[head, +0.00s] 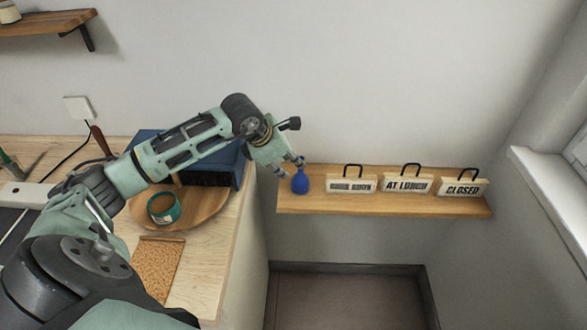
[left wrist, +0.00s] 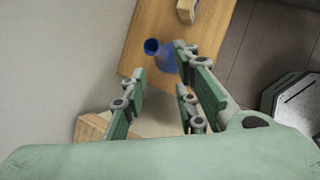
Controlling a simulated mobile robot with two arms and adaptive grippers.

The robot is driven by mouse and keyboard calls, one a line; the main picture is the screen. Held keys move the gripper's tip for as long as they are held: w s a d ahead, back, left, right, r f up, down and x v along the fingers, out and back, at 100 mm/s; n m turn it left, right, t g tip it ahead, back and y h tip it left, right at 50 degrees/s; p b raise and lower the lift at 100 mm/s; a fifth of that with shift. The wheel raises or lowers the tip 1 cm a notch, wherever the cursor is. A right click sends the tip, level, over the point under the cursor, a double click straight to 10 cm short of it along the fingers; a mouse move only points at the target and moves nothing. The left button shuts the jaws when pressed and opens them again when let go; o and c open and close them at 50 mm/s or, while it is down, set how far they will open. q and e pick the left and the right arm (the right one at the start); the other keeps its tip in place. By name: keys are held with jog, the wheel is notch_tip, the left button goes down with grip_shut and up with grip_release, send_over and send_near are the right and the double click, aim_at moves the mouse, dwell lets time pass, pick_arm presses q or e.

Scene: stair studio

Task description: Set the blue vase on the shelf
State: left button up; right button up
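The blue vase (head: 300,183) stands upright at the left end of the wooden wall shelf (head: 390,205). In the left wrist view the vase (left wrist: 166,58) is just beyond the fingertips, with its dark mouth towards the camera, and the shelf (left wrist: 150,22) lies beneath it. My left gripper (head: 291,167) is at the vase's top, slightly to its left. In the left wrist view its fingers (left wrist: 160,76) are spread apart with nothing clasped between them. One finger partly covers the vase's right side. My right gripper is not in view.
Several signs share the shelf, including "AT LUNCH" (head: 407,184) and "CLOSED" (head: 463,187). Left of the shelf, a wooden counter (head: 235,262) holds a round tray (head: 209,215), a teal tape roll (head: 163,208), a blue box (head: 215,168) and a cork mat (head: 158,268).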

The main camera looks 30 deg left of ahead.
pick_arm(q)
jog(key=b+v, duration=0.1)
jog(key=v, duration=0.5)
